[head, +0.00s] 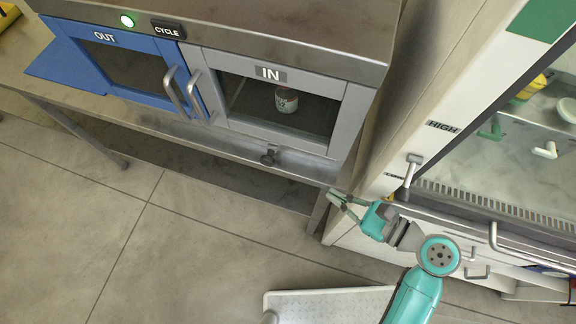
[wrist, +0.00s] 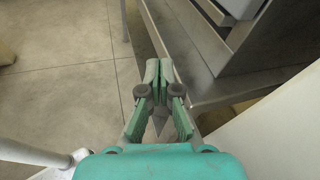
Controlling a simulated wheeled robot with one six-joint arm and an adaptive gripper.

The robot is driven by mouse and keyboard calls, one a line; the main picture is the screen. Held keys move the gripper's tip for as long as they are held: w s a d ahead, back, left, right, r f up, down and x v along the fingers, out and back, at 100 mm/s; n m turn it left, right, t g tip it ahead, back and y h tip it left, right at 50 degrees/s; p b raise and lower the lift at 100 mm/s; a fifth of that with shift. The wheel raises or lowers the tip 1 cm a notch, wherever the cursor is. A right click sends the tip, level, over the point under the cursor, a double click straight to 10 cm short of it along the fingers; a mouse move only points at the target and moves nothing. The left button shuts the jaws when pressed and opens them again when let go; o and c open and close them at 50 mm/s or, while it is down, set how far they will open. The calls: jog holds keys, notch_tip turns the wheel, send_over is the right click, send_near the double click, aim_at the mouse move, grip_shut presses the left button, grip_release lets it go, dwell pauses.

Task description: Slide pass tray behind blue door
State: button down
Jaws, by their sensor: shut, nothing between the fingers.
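The blue door (head: 152,101) marked OUT is shut on the left of the pass box (head: 230,35), with a dark window and an upright metal handle (head: 172,92). A grey door (head: 235,125) marked IN is shut beside it, with its own handle (head: 195,95). A small labelled pot (head: 286,100) shows behind its window. I cannot make out a pass tray. My gripper (head: 338,199) is shut and empty, right of the bench's right end and far from the blue door. It also shows in the wrist view (wrist: 159,68).
A green light (head: 127,20) glows next to a CYCLE label (head: 168,29). A blue mat (head: 65,66) lies on the bench at the left. A white cabinet (head: 395,140) with a glass front stands close on the right. The floor (head: 180,240) before the bench is clear.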

jog(key=shift+s+d+r+g+y, duration=0.1)
jog(key=shift+d+r+g+y, duration=0.1)
jog(key=shift+r+g+y, duration=0.55)
jog(key=shift+s+d+r+g+y, duration=0.15)
jog(key=shift+r+y, duration=0.3)
jog(key=shift+r, duration=0.55)
jog(key=shift+w+a, duration=0.1)
send_near(271, 165)
jog(key=x, duration=0.2)
jog(key=f+x, duration=0.1)
jog(key=x, duration=0.2)
jog(key=shift+w, duration=0.15)
jog(key=shift+w+a, duration=0.45)
jog(key=shift+a, duration=0.1)
jog(key=r+x, duration=0.1)
jog(key=x, duration=0.5)
jog(key=s+a+r+x, duration=0.1)
jog(key=x, duration=0.6)
jog(key=s+r+x, duration=0.1)
jog(key=x, duration=0.5)
jog(key=shift+a, duration=0.5)
